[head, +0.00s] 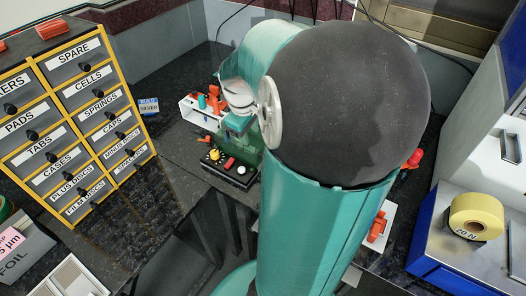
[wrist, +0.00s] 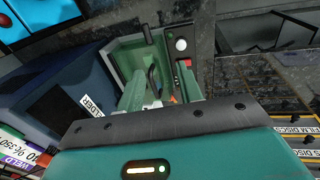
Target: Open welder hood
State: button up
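The welder is a green machine with a black control base (head: 232,172) in the head view, partly hidden behind my arm. In the wrist view its green housing (wrist: 128,56) is ahead of my gripper, with a black handle (wrist: 148,35) at its upper edge and a panel with a white round button (wrist: 181,45) on the right. I cannot tell how far the hood is open. My gripper (wrist: 160,88) points at the housing; its two pale green fingers are apart with nothing clearly between them. Whether a finger touches the welder is unclear.
A labelled drawer cabinet (head: 70,115) stands at the left. A white rack (head: 197,114) with orange items is behind the welder. A yellow tape roll (head: 477,216) sits at the right. A dark blue box (wrist: 70,95) is left of the welder in the wrist view.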

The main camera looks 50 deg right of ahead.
jog(key=shift+h, duration=0.3)
jog(key=x, duration=0.4)
jog(key=d+x, duration=0.1)
jog(key=x, duration=0.4)
jog(key=s+x, duration=0.1)
jog(key=x, duration=0.3)
jog(key=shift+s+d+f, duration=0.1)
jog(key=shift+d+f, duration=0.1)
jog(key=shift+d, duration=0.1)
grip_shut()
